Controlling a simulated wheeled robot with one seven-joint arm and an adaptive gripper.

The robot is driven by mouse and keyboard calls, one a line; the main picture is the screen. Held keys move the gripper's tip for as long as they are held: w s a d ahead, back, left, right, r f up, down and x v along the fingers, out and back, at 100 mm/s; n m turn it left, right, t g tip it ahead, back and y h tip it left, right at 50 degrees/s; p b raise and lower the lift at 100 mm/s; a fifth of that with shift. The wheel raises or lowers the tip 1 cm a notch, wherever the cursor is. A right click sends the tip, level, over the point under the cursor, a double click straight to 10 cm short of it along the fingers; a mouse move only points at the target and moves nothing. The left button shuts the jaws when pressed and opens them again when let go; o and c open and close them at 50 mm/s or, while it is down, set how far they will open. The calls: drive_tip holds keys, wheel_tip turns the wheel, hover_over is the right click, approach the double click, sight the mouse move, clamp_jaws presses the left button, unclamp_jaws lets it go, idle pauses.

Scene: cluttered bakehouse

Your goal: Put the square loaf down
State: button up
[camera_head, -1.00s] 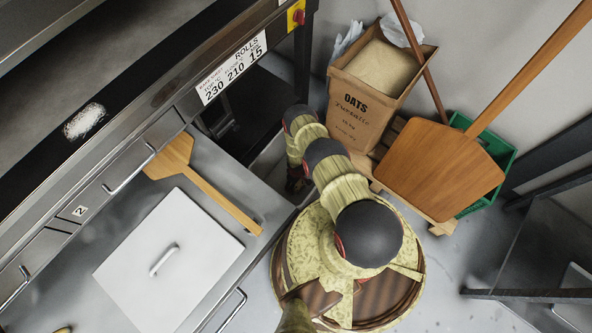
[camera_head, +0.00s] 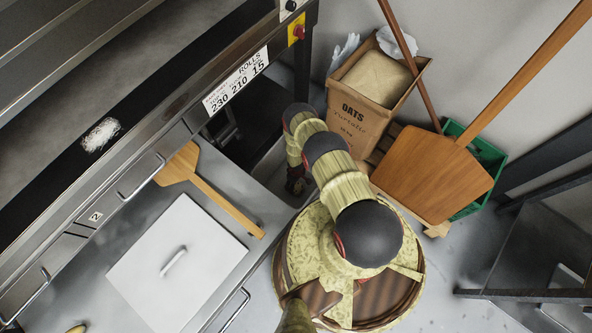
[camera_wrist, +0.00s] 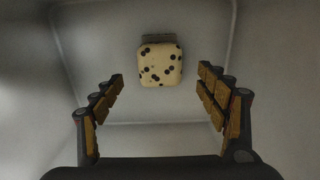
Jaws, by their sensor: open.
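In the wrist view a cream, square loaf with rounded corners and dark spots (camera_wrist: 160,64) lies on the floor of a pale, walled container (camera_wrist: 160,131). A grey edge shows just behind the loaf. My gripper (camera_wrist: 160,77) is open, with one finger to the left and one to the right of the loaf's line. Both fingers are apart from the loaf, which looks to be beyond the fingertips. The head view shows neither the loaf nor my gripper clearly.
In the head view a steel counter holds a white lid with a handle (camera_head: 178,265) and a wooden peel (camera_head: 222,204). The oven front (camera_head: 150,150) borders it.

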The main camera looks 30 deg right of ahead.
drive_tip(key=w+d+r+p, duration=0.1)
drive_tip(key=w+r, duration=0.4)
drive_tip(key=r, duration=0.4)
drive_tip(key=w+d+r+m+h+p, duration=0.1)
drive_tip(key=w+r, duration=0.5)
drive_tip(key=r, duration=0.4)
drive_tip(key=w+d+r+p, duration=0.1)
drive_tip(key=w+r, duration=0.4)
drive_tip(key=r, duration=0.4)
wheel_tip(320, 180, up, 69)
drive_tip(key=m+t, duration=0.4)
hover_over(296, 186)
drive_tip(key=s+a, duration=0.4)
drive_tip(key=a, duration=0.1)
drive_tip(key=s+a+r, duration=0.1)
drive_tip(key=s, duration=0.5)
drive_tip(key=s+a+r+t+y, duration=0.1)
drive_tip(key=s+a+r, duration=0.1)
drive_tip(key=s, duration=0.5)
drive_tip(key=shift+a+r+t, duration=0.15)
drive_tip(key=shift+a+t, duration=0.1)
drive_tip(key=shift+t, duration=0.05)
drive_tip(key=shift+b, duration=0.3)
